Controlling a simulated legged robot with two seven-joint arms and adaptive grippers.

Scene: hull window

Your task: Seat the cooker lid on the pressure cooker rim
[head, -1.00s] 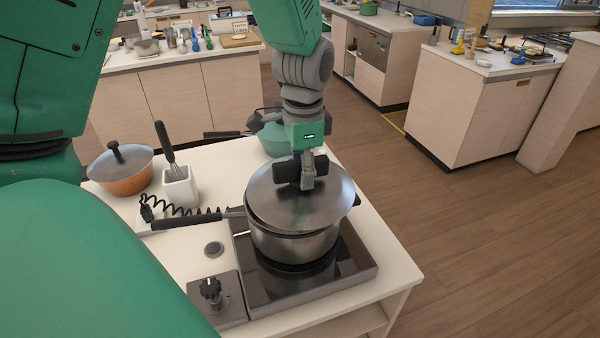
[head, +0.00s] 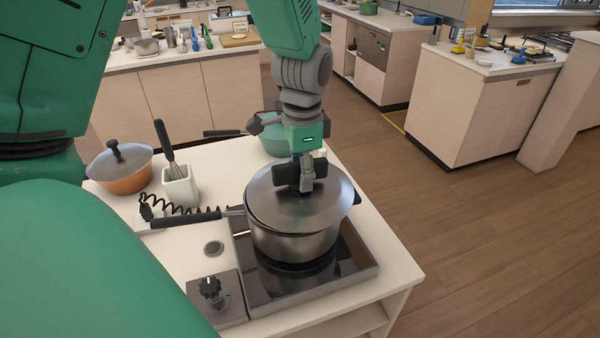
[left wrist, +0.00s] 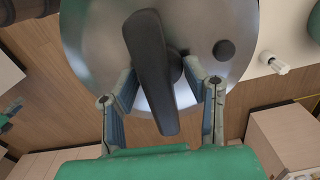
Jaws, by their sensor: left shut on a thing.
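The cooker lid (head: 270,202) is a round steel disc with a black handle (head: 292,172). It lies over the top of the steel pressure cooker (head: 295,244), which stands on the dark hob. My left gripper (head: 306,184) is above the lid and shut on its black handle. In the left wrist view the handle (left wrist: 150,65) lies between the two fingers, and the steel lid (left wrist: 95,40) fills the top. The lid hides the rim, so I cannot tell whether it is fully seated. My right gripper does not show.
The hob tray (head: 365,270) holds the cooker, with a control knob (head: 210,288) at its front left. An orange pot (head: 125,182), a white whisk holder (head: 180,188), a coiled cord (head: 185,210) and a teal pot (head: 272,138) stand nearby. The floor at right is clear.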

